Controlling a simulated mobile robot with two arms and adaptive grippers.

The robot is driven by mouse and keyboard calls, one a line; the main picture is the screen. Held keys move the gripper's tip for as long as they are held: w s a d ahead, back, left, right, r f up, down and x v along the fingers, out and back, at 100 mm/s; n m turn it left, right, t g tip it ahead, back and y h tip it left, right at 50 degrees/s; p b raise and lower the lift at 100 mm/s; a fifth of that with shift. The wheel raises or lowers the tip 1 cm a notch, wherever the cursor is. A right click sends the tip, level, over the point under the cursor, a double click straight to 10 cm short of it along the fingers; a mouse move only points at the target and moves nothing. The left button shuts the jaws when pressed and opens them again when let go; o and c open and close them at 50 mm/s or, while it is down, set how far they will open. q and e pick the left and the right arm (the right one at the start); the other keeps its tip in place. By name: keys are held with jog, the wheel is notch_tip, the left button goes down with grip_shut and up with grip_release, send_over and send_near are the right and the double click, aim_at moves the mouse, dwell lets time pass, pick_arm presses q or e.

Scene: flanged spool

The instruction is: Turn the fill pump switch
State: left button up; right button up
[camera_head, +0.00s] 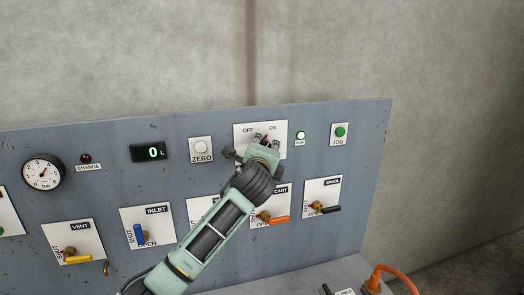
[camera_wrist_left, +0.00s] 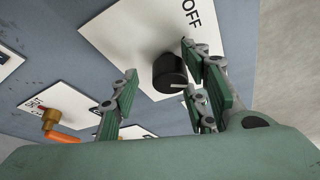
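The switch plate (camera_head: 241,131) is white and marked OFF and ON. My left gripper (camera_head: 266,140) is in front of it and hides most of its knob and any lower label, so I cannot read a pump name. In the left wrist view the switch knob (camera_wrist_left: 169,73) is a black round cap on the plate (camera_wrist_left: 122,35). My left gripper (camera_wrist_left: 160,78) is open there, its green-padded fingers either side of the knob. The knob looks nearer the right-hand fingers; contact cannot be told. My right gripper is not in view.
A lit green lamp (camera_head: 300,135) and the green JOG button (camera_head: 340,132) are right of the switch. The ZERO button (camera_head: 201,148) is left. Valve plates with an orange handle (camera_head: 279,219), a black handle (camera_head: 330,209) and a blue handle (camera_head: 139,234) sit below.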

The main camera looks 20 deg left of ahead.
pick_arm(q)
jog(key=v, duration=1.2)
